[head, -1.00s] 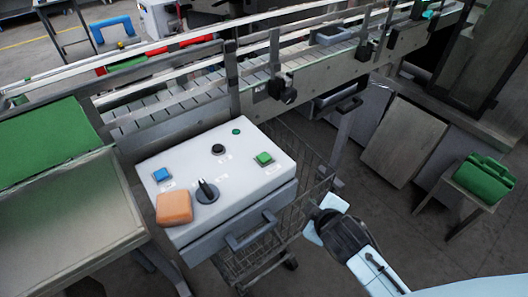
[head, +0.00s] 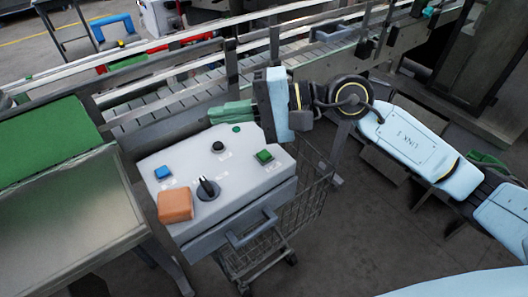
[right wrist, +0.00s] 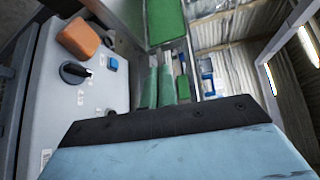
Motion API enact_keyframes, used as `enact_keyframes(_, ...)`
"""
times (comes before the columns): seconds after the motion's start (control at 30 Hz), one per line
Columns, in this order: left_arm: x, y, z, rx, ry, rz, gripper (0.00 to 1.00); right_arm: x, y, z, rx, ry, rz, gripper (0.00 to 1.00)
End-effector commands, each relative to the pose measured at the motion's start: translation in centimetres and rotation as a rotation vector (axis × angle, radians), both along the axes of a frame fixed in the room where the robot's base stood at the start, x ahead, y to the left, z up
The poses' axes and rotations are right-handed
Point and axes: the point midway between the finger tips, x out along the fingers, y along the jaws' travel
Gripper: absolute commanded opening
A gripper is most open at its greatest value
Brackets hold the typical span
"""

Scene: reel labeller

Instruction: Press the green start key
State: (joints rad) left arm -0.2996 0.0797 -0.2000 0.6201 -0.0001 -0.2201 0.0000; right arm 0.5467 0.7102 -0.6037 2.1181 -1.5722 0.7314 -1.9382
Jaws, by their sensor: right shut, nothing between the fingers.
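The green start key (head: 264,156) is a small square green button at the right of the white control box's (head: 205,168) top. My right gripper (head: 214,114) shows two green fingers together, shut and empty. It points left above the back edge of the box, up and left of the key in the head view and apart from it. In the right wrist view the fingers (right wrist: 159,68) show past the wrist housing, with the box top at left. The green key does not show there. My left gripper is not in view.
The box top also bears a blue key (head: 162,173), a black rotary knob (head: 207,188), a black button (head: 218,147), a small green lamp (head: 236,129) and an orange block (head: 175,205). A conveyor (head: 180,105) runs behind. A wire cart (head: 262,250) stands below.

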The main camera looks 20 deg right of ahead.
Motion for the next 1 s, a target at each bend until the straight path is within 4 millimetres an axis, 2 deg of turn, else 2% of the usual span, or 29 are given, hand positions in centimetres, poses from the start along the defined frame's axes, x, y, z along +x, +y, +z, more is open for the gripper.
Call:
enact_keyframes(0.03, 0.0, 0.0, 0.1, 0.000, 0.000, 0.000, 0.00, 0.6, -1.2, -0.9, -0.176, -0.133, 0.025, 0.00)
enact_keyframes(0.1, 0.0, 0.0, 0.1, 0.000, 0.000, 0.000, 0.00, 1.5, -3.0, -2.3, -0.398, -0.284, 0.064, 0.00)
enact_keyframes(0.2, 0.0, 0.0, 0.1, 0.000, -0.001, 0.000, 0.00, 2.7, -5.7, -3.4, -0.639, -0.428, 0.109, 0.00)
enact_keyframes(0.3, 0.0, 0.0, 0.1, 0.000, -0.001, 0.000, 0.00, 3.5, -7.7, -3.9, -0.785, -0.501, 0.138, 0.00)
enact_keyframes(0.47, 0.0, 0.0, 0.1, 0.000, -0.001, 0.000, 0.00, 3.8, -8.7, -4.1, -0.857, -0.534, 0.156, 0.00)
enact_keyframes(0.8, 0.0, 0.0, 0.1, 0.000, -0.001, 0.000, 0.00, 3.8, -8.6, -4.2, -0.851, -0.531, 0.156, 0.00)
enact_keyframes(1.0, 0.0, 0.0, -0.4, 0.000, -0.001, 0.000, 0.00, 3.8, -8.6, -5.4, -0.849, -0.529, 0.156, 0.00)
